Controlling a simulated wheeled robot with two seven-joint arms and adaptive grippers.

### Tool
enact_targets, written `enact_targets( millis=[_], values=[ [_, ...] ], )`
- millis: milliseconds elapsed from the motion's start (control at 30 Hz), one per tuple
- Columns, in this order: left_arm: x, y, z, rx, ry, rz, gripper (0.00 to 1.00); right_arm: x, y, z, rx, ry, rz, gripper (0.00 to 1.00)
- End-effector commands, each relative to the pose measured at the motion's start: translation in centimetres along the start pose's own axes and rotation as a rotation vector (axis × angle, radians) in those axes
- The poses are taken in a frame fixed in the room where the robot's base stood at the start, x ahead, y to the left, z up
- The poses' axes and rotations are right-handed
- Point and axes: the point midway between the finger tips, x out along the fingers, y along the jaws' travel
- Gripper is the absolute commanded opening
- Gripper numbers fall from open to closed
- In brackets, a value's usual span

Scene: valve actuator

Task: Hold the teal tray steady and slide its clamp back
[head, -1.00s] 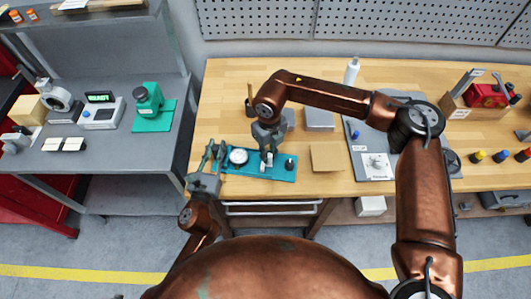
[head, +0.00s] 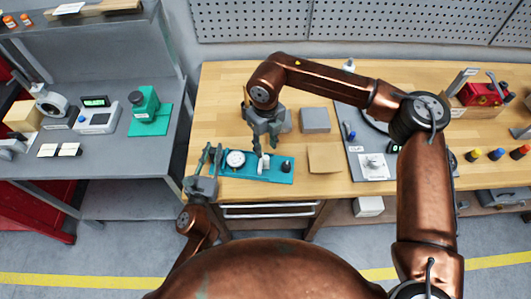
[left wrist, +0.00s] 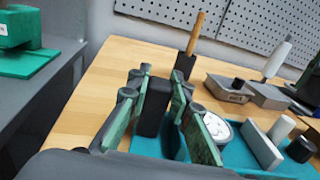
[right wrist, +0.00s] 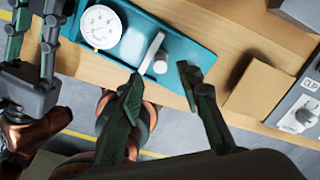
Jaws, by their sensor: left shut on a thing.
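The teal tray (head: 272,176) lies at the front edge of the wooden bench. It carries a white round dial (head: 235,159), a pale upright plate with a white peg, which I take for the clamp (left wrist: 260,143), and a black knob (left wrist: 300,149). My left gripper (head: 210,155) is at the tray's left end. In the left wrist view its fingers (left wrist: 158,100) are shut on a dark upright block (left wrist: 151,108). My right gripper (head: 262,146) is over the tray near the clamp. In the right wrist view its fingertips (right wrist: 161,76) are apart and empty, just short of the clamp (right wrist: 150,53).
A grey box (head: 315,119) and a tan square block (head: 324,158) stand right of the tray. A wood-handled tool (left wrist: 194,40) stands behind it. A grey board (head: 372,186) with fittings lies further right. A grey side bench (head: 90,165) is at the left.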

Motion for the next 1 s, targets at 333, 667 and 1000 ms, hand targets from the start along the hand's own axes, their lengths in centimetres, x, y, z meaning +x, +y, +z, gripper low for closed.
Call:
enact_targets(
  millis=[333, 667, 1000],
  values=[
    [0.0, 0.0, 0.1, -0.001, -0.001, -0.001, 0.00, -5.1, 0.0, 0.0, 0.001, 0.002, -0.001, 0.33],
    [0.0, 0.0, 0.1, -0.001, -0.002, -0.001, 0.00, -5.6, 0.0, 0.0, 0.001, 0.002, 0.000, 0.33],
    [0.0, 0.0, 0.1, -0.001, -0.001, 0.000, 0.34, -5.6, 0.0, 0.0, 0.000, 0.002, 0.000, 0.33]
  ],
)
